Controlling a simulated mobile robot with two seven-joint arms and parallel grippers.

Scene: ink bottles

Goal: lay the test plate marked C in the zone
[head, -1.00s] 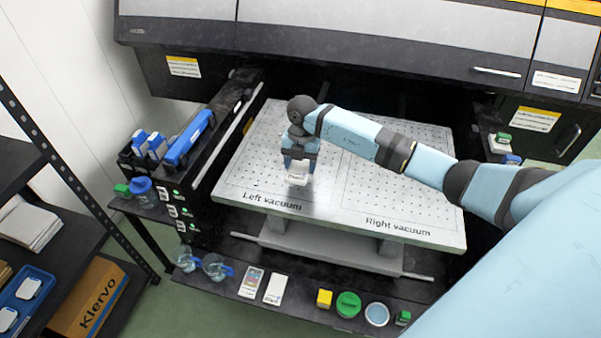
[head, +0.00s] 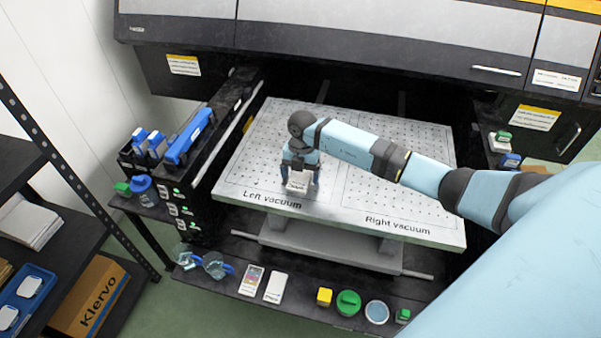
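A small white plate (head: 297,188) with faint dark marks is at my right gripper (head: 300,182), over the front right of the area labelled Left vacuum. The letter on it is too small to read. The gripper's blue fingers stand on both sides of the plate and appear shut on it. I cannot tell whether the plate touches the perforated table (head: 258,165). The Left vacuum area is outlined on the table's left half. My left gripper is not in view.
The Right vacuum half (head: 395,205) is bare apart from my arm above it. A lower front shelf holds glass beakers (head: 216,265), two cards (head: 275,288), a yellow block (head: 324,297) and a green lid (head: 348,303). A Klervo box (head: 90,300) is lower left.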

